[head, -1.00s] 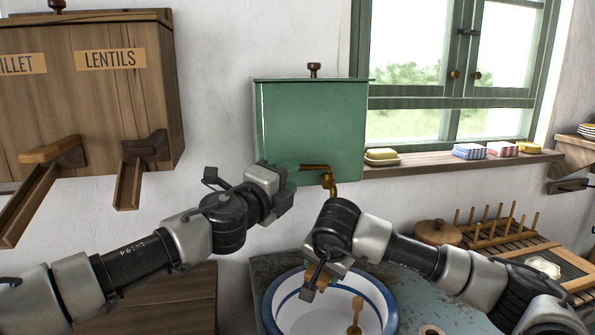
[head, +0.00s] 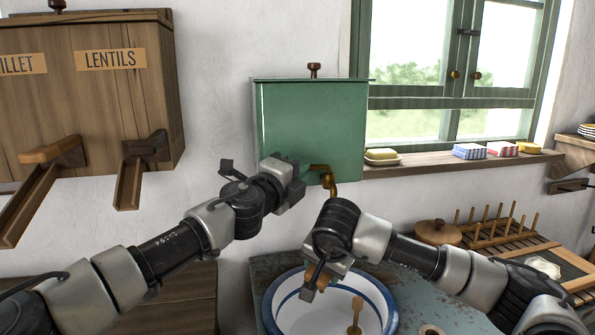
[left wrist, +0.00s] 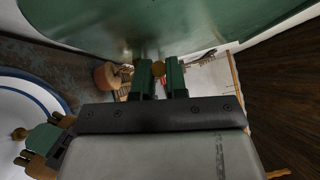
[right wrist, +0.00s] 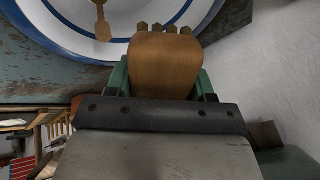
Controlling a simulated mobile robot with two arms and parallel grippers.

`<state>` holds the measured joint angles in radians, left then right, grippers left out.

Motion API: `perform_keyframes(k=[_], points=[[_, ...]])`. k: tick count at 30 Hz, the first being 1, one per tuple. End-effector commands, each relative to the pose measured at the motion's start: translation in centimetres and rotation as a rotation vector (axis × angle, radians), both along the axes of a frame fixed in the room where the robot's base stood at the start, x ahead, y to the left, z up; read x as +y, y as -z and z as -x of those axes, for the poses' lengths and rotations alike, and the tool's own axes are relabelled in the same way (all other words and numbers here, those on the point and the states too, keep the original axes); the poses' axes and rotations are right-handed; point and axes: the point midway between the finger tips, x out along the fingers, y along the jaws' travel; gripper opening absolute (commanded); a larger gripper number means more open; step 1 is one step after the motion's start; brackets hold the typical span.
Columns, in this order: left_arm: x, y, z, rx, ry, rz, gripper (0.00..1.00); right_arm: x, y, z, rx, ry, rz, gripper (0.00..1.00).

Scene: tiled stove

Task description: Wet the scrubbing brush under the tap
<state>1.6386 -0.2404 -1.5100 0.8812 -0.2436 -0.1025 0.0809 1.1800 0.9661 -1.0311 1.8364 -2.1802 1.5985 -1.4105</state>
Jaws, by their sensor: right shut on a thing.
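The green water tank (head: 310,125) hangs on the wall with a brass tap (head: 330,182) at its front. My left gripper (head: 301,183) is at the tap's left side. In the left wrist view its green-padded fingers (left wrist: 160,80) are apart, with a round brass piece (left wrist: 158,69) showing between them; contact cannot be told. My right gripper (head: 315,277) is below the tap, over the basin (head: 385,300). It is shut on the scrubbing brush (right wrist: 165,65), a brown wooden block with bristle tufts at its far end. No water stream is visible.
A rack with pegs (head: 490,228) and a round wooden lid (head: 438,232) are at the right. Soap (head: 381,154) lies on the windowsill. Wooden dispensers (head: 90,90) hang at the left.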

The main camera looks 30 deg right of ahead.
Motion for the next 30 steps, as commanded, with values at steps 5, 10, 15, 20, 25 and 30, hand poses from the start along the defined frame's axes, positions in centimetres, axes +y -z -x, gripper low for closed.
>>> perform_keyframes(k=[5, 10, 15, 20, 25, 30], points=[[0.0, 0.1, 0.0, 0.001, 0.0, -0.001, 0.0, 0.0, 0.0, 0.0, -0.001, 0.0, 0.0, 0.34], [0.0, 0.1, 0.1, 0.001, -0.006, 0.0, 0.0, 0.0, 0.0, 0.0, -0.001, 0.0, 0.0, 0.34], [-0.1, 0.0, 0.7, -0.001, -0.078, 0.0, 0.0, 0.0, 0.0, 0.0, -0.001, 0.0, 0.0, 0.34], [-0.1, 0.1, 1.4, 0.002, -0.185, 0.002, 0.0, 0.0, 0.0, 0.0, -0.001, 0.0, 0.0, 0.34], [-0.1, 0.2, 1.8, 0.004, -0.265, 0.002, 0.0, 0.0, 0.0, 0.0, -0.001, 0.0, 0.0, 0.34], [-0.1, 0.2, 1.9, 0.003, -0.285, -0.002, 0.0, 0.0, 0.0, 0.0, -0.001, 0.0, 0.0, 0.34]])
